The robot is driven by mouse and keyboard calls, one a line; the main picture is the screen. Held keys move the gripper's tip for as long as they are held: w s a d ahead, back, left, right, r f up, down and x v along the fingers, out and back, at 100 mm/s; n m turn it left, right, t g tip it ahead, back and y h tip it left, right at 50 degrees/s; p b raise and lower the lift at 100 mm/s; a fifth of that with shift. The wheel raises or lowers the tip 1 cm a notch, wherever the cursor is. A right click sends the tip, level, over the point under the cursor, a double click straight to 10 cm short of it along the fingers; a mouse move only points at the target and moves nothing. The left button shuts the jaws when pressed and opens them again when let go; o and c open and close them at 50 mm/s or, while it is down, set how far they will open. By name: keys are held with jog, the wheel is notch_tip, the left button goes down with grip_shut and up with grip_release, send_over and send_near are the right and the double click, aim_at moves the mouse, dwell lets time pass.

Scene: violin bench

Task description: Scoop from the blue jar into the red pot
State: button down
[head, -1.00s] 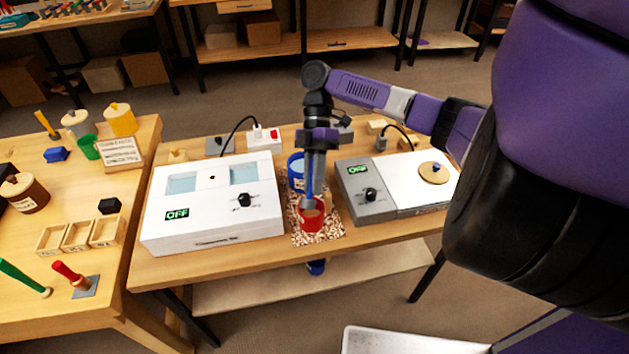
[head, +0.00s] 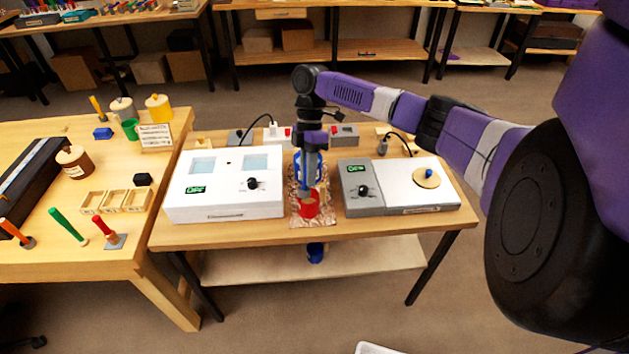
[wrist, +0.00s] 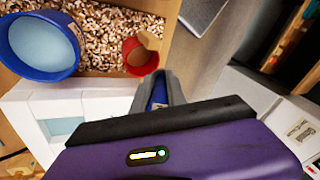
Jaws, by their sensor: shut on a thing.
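In the wrist view, the blue jar (wrist: 74,40) is open, with pale blue inside. My gripper (head: 309,192) points down just above and behind the pot. In the wrist view my gripper (wrist: 162,88) is shut on a slim blue thing, probably the scoop's handle; its bowl is not clear.
A white unit (head: 222,207) with a dark display stands left of the pot. A grey-and-white unit (head: 415,190) stands close on the right. The speckled mat (head: 325,219) fills the narrow gap. A blue object (head: 316,252) sits on the shelf below. Another table stands left.

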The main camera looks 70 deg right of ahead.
jog(key=shift+s+d+f+h, duration=0.1)
jog(key=shift+s+d+h, duration=0.1)
jog(key=shift+h, duration=0.1)
jog(key=shift+w+d+f, duration=0.1)
jog(key=shift+w+d, duration=0.05)
jog(key=shift+a+r+h+p, duration=0.25)
jog(key=shift+h+p, duration=0.15)
jog(key=shift+h, duration=0.2)
jog(key=shift+a+r+h, duration=0.15)
jog(key=shift+a+h, duration=0.15)
jog(key=shift+h, duration=0.4)
jog(key=shift+a+h, duration=0.3)
jog(key=shift+h, duration=0.6)
notch_tip(320, 180, up, 4)
jog(key=p, duration=0.3)
jog(key=shift+m, duration=0.3)
